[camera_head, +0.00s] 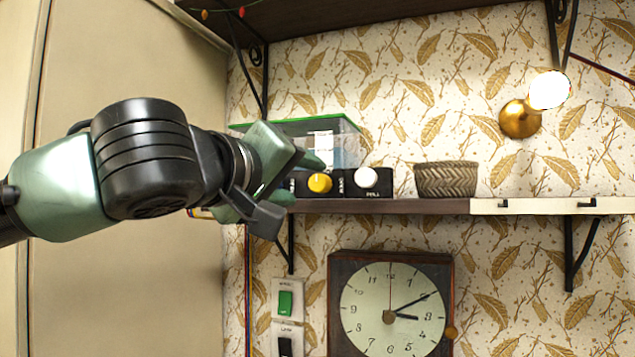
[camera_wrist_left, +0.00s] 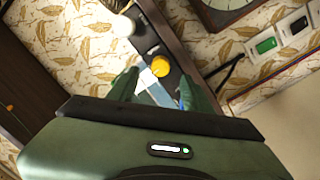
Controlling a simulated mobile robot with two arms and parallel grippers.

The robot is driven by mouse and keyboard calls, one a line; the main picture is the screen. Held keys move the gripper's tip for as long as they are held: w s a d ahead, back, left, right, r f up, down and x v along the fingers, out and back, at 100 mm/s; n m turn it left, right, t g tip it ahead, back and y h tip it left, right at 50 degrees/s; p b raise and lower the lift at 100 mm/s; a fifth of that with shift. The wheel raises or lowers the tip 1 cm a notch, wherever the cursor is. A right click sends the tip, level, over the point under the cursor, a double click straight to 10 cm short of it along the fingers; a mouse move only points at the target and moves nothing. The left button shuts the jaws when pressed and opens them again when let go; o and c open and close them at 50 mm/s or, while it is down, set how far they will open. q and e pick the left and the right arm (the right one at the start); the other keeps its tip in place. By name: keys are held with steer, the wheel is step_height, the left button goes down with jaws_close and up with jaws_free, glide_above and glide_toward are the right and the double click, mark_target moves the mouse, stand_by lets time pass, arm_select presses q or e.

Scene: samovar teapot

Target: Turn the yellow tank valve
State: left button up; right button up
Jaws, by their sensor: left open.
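The yellow tank valve (camera_head: 320,183) is a round knob on the front of a black box at the left end of the shelf. In the left wrist view the yellow knob (camera_wrist_left: 160,66) shows just beyond the fingertips, roughly between them. My left gripper (camera_head: 305,178) is open and close to the left of the knob, apart from it as far as I can tell. Its two green fingers (camera_wrist_left: 160,88) show in the wrist view with nothing held between them. A white knob (camera_head: 366,178) sits right of the yellow one. My right gripper is in neither view.
A clear tank with a green rim (camera_head: 345,142) stands behind the knobs. A woven basket (camera_head: 446,179) stands to the right on the shelf (camera_head: 430,206). Below are a clock (camera_head: 391,310) and wall switches (camera_head: 285,303). A lit lamp (camera_head: 548,90) is at upper right.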

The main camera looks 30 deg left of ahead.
mark_target(316, 184)
arm_select(q)
steer(key=w+p, duration=0.1)
steer(key=w, duration=0.2)
steer(key=w+a+p, duration=0.1)
steer(key=w, duration=0.2)
steer(key=shift+w+a, duration=0.15)
steer(key=shift+w, duration=0.15)
steer(key=shift+w+p, duration=0.3)
steer(key=shift+w, duration=0.05)
jaws_close()
